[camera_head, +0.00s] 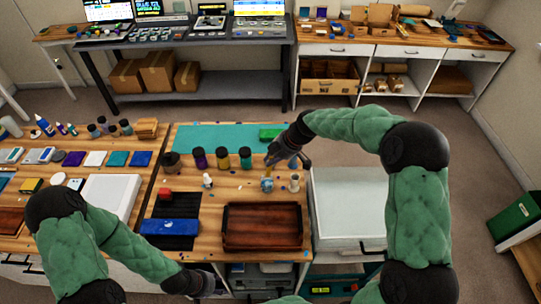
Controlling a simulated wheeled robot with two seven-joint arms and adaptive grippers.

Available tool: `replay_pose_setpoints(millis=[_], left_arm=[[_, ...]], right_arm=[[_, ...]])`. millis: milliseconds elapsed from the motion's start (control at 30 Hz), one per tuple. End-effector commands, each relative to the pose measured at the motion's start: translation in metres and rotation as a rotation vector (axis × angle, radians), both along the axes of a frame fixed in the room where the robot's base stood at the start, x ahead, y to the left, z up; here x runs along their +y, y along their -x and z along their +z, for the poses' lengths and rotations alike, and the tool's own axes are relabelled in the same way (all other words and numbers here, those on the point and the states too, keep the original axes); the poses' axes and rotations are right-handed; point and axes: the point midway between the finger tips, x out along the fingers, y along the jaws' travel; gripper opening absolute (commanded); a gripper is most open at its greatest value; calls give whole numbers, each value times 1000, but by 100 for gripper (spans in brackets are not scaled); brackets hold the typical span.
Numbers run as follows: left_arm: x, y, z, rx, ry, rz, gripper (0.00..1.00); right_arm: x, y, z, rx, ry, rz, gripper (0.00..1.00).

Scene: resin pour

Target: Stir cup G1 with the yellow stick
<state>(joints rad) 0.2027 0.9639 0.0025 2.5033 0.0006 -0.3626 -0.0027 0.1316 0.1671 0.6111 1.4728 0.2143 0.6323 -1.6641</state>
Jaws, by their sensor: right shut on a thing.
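My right gripper (273,158) is shut on the yellow stick (268,170), which points down at a small bluish cup (267,185) on the wooden table. The stick's lower end is at the cup's mouth; I cannot tell how deep it is. No G1 label is readable on the cup. A small pale cup (294,184) stands just to its right. My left gripper (218,286) is low at the table's front edge, away from the cups; its fingers are too dark and small to read.
Several dark jars with coloured bands (222,158) stand behind the cup. A brown wooden tray (262,248) lies in front of it. A blue object (169,228) lies on a black mat at left. A teal mat (215,136) covers the back. A white box-like unit (347,203) stands right.

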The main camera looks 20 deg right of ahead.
Motion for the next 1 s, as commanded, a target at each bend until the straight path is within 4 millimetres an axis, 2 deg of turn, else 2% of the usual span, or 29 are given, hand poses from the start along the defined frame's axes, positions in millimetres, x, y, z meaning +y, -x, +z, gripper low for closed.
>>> replay_pose_setpoints(millis=[200,1000], left_arm=[[0,0,-7,0,0,0,40],[0,0,-71,0,0,0,40]], right_arm=[[-1,5,-18,1,0,0,0],[2,-8,-78,-1,0,0,0]])
